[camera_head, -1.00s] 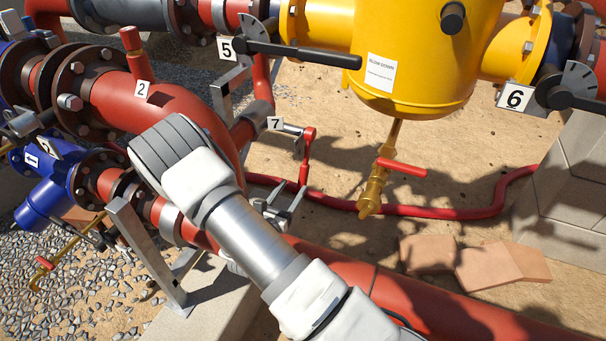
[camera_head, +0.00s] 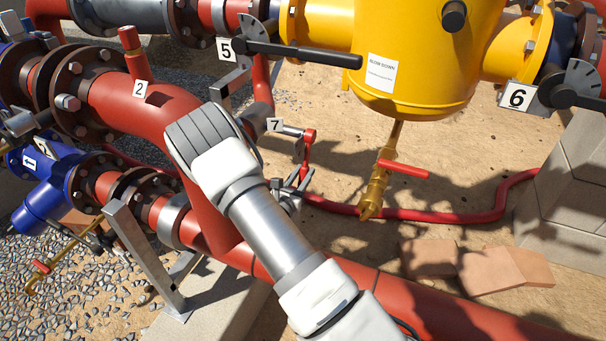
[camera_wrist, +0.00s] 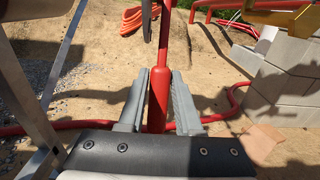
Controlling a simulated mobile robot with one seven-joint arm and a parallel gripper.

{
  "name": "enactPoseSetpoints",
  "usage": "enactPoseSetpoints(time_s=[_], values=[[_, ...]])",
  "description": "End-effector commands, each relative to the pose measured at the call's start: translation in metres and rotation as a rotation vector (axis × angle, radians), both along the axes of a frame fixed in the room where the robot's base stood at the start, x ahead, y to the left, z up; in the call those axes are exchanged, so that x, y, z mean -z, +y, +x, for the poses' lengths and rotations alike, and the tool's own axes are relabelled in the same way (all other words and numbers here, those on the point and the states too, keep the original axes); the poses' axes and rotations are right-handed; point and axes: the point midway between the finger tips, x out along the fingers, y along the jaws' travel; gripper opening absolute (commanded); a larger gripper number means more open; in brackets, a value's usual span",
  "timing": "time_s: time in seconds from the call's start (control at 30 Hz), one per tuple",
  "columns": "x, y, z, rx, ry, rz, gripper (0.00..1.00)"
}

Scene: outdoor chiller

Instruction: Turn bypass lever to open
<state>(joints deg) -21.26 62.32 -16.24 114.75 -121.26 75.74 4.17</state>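A red lever (camera_head: 308,150) hangs down from a small valve at the tag marked 7 (camera_head: 274,124); I take it to be the bypass lever, though no label reads bypass. My gripper (camera_head: 299,183) is beside the lower end of that lever in the head view, partly hidden behind my wrist. In the wrist view, the red lever (camera_wrist: 159,95) with its thicker grip runs between the two grey fingers of my gripper (camera_wrist: 160,74). The fingers are open, one on each side, with a narrow gap to the grip. The valve body is mostly hidden.
A thick red pipe (camera_head: 440,305) runs below my arm. A yellow vessel (camera_head: 410,50) with a brass drain valve (camera_head: 376,185) stands to the right. A metal bracket (camera_head: 140,250) is at left. A red hose (camera_head: 450,215) and bricks (camera_head: 500,268) lie on the sand.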

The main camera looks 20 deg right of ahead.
Motion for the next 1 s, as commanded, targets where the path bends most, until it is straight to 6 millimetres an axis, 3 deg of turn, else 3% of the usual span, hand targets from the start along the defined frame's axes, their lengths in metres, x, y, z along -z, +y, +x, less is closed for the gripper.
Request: enactPoseSetpoints(time_s=[0.03,0.17,1.0], values=[[0.0001,0.0001,-0.0001,0.000,0.000,0.000,0.22],[0.0001,0.0001,-0.0001,0.000,0.000,0.000,0.00],[0.0005,0.0005,-0.0004,0.000,0.001,0.001,0.00]])
